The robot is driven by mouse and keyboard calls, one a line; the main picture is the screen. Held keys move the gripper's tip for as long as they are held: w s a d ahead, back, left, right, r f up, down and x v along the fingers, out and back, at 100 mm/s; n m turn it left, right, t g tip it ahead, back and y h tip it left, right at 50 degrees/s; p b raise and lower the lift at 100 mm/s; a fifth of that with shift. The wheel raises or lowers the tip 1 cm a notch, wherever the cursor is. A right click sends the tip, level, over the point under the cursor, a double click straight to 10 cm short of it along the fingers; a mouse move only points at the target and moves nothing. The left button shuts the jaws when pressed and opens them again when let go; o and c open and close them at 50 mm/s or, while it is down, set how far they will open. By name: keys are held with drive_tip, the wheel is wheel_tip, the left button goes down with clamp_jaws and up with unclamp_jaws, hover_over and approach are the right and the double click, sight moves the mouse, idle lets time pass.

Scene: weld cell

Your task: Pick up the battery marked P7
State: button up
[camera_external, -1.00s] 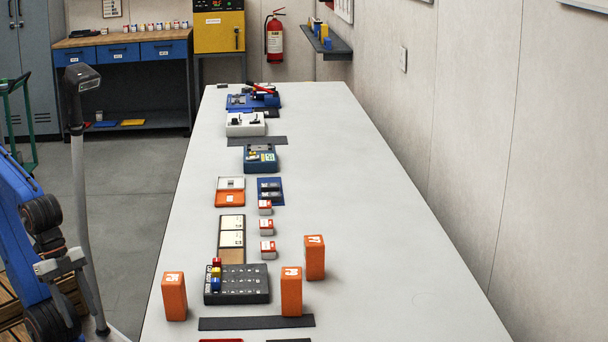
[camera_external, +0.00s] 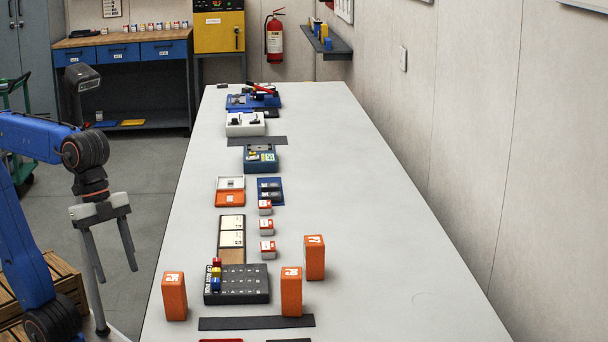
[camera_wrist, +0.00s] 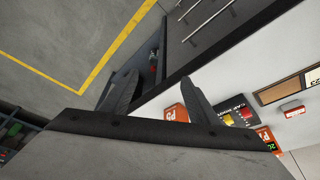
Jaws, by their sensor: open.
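Three tall orange batteries with white marks stand upright on the long light table (camera_external: 400,270) in the external view: a left one (camera_external: 174,298), a middle one (camera_external: 291,293) and a right one (camera_external: 314,259) set farther back. The right one's mark seems to hold a 7; the marks are too small to read surely. In the wrist view an orange battery (camera_wrist: 174,112) shows just beyond one finger, its mark unclear. My gripper (camera_external: 118,276) is open and empty, fingers pointing down, left of the table and apart from all batteries. Its fingers (camera_wrist: 162,82) also show in the wrist view.
A dark tray (camera_external: 240,290) with small coloured pieces stands between the batteries. A black strip (camera_external: 256,323) lies in front. Small red-and-white boxes (camera_external: 267,249) and a blue device (camera_external: 260,160) stand farther back. The table's right side is clear.

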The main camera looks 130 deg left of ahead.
drive_tip(key=w+a+r+m, duration=0.2)
drive_tip(key=w+a+r, duration=0.65)
drive_tip(key=w, duration=0.25)
wheel_tip(320, 180, up, 6)
drive_tip(key=m+h, duration=0.3)
drive_tip(key=m, duration=0.2)
hover_over(314, 238)
drive_tip(key=s+a, duration=0.4)
drive_tip(key=shift+g+y, duration=0.3)
drive_tip(key=x, duration=1.6)
drive_tip(key=shift+d+f, duration=0.25)
drive_tip(key=shift+f, duration=0.05)
drive_tip(key=shift+c, duration=0.3)
clamp_jaws()
